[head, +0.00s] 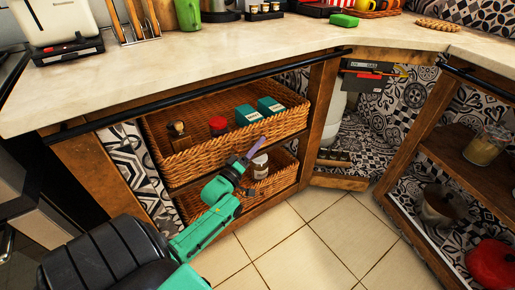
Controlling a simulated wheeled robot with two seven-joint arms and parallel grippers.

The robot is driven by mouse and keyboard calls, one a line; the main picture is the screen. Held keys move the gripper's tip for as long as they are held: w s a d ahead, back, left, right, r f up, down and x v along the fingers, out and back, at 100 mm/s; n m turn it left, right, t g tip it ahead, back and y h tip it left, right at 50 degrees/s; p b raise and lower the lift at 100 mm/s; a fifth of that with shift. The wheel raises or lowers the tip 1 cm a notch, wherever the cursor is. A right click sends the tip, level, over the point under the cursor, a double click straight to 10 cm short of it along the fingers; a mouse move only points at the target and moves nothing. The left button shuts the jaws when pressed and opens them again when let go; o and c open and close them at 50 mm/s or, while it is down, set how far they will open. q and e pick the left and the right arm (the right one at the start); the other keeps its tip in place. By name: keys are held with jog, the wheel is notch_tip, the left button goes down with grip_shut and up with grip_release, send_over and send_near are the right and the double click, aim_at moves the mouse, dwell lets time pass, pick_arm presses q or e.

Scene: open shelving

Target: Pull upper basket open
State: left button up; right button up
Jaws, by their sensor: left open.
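The upper wicker basket (203,161) sits in the open shelving under the counter, above a lower wicker basket (278,183). It holds a dark bottle (178,136), a red-lidded jar (218,126) and two teal boxes (248,115). My left gripper (254,150) reaches up from the lower left, in front of the baskets. It is open, with purple fingers near the upper basket's lower front edge. I cannot tell whether it touches the wicker. My right gripper is not in view.
A black rail (200,91) runs along the counter's (215,52) front edge above the baskets. A jar (260,166) stands in the lower basket behind my gripper. Open shelves (455,155) stand at the right. The tiled floor (305,243) in front is clear.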

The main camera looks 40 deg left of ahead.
pick_arm(q)
jog(key=shift+w, duration=0.15)
grip_shut()
dwell(1.4)
